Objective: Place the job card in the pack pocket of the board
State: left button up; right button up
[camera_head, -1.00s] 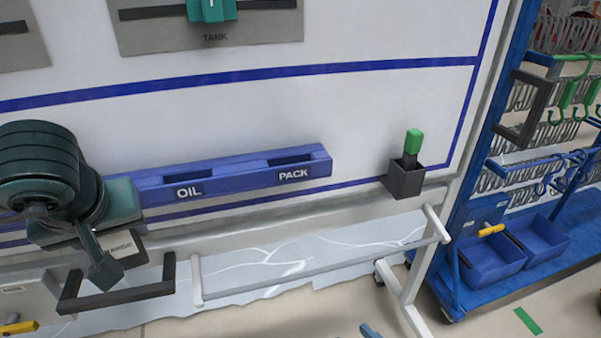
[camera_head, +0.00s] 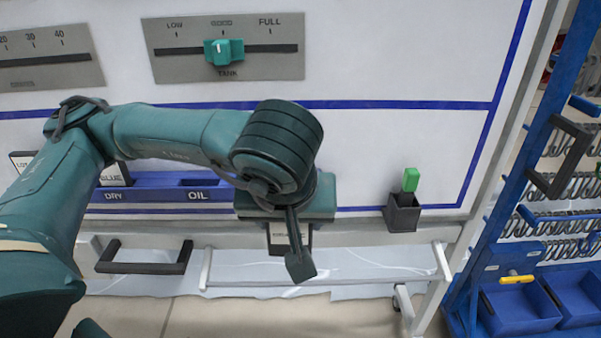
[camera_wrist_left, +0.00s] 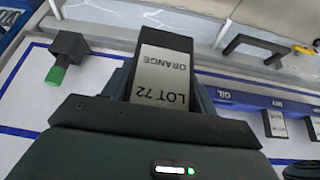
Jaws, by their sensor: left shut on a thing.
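The job card (camera_wrist_left: 165,75) is a pale card in a dark frame, reading LOT 72 ORANGE upside down in the left wrist view. My left gripper (camera_wrist_left: 163,92) is shut on it. In the head view the left gripper (camera_head: 288,222) is in front of the right part of the blue pocket rail (camera_head: 160,194), with the card's lower part (camera_head: 276,238) showing beneath it. The DRY and OIL labels are visible. The PACK label and pocket are hidden behind my gripper, so I cannot tell whether the card is in the pocket. My right gripper is out of view.
A card marked BLUE (camera_head: 115,174) stands at the DRY pocket. A dark holder (camera_head: 402,214) with a green-capped marker (camera_head: 410,180) is right of the gripper. A dark handle (camera_head: 145,266) sits below the rail. A blue rack (camera_head: 530,175) stands at far right.

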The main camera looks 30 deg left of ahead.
pick_arm(q)
jog(key=v, duration=0.1)
jog(key=p+v, duration=0.1)
jog(key=shift+s+a+r, duration=0.15)
jog(key=shift+r, duration=0.3)
jog(key=shift+a+r+n+p, duration=0.15)
jog(key=shift+n+p, duration=0.15)
jog(key=shift+p, duration=0.5)
jog(key=shift+w+a+f+p, duration=0.7)
jog(key=shift+w+a, duration=0.8)
jog(key=shift+w, duration=1)
jog(key=shift+w+a+f+p, duration=0.7)
jog(key=shift+w+a, duration=0.8)
jog(key=shift+w, duration=1)
jog(key=shift+w+a+f+p, duration=0.7)
jog(key=shift+w+a, duration=0.8)
jog(key=shift+w, duration=1.05)
jog(key=shift+f, duration=0.15)
jog(key=o, duration=0.5)
jog(key=shift+f, duration=0.1)
jog(key=o, duration=0.5)
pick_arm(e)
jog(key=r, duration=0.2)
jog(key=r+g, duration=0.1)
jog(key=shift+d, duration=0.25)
